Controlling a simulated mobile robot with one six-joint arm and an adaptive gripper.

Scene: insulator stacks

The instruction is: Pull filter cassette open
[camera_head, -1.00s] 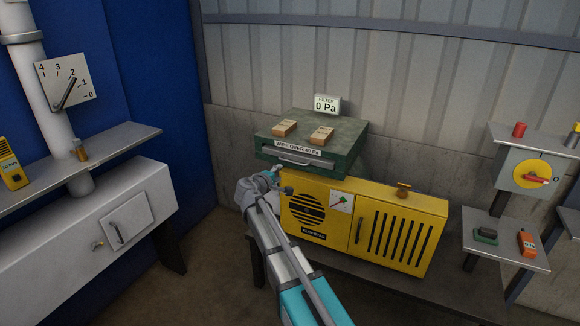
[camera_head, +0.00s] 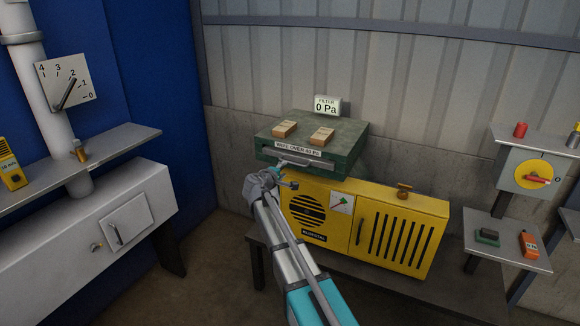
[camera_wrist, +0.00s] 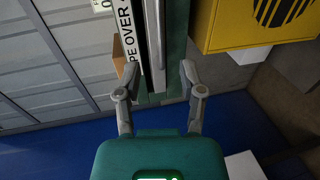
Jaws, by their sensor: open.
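The filter cassette is a slim drawer front in the green housing (camera_head: 345,143), with a label reading roughly "wipe over 40 Pa" (camera_head: 298,149) and a grey bar handle (camera_head: 308,162). It looks closed. My gripper (camera_head: 283,179) is just in front of and below the handle's left part. In the wrist view my gripper (camera_wrist: 160,70) is open and empty, its two fingers apart. The cassette front with its label (camera_wrist: 128,45) and the handle (camera_wrist: 160,40) run upright in the picture, the handle between the finger lines. I cannot tell whether the fingers touch it.
The housing sits on a yellow cabinet (camera_head: 375,232); it carries two wooden blocks (camera_head: 284,129) and a filter display (camera_head: 326,106) reading 0 Pa. A grey cabinet (camera_head: 75,225) and shelf stand at left. A switch box (camera_head: 530,175) and small shelf are at right.

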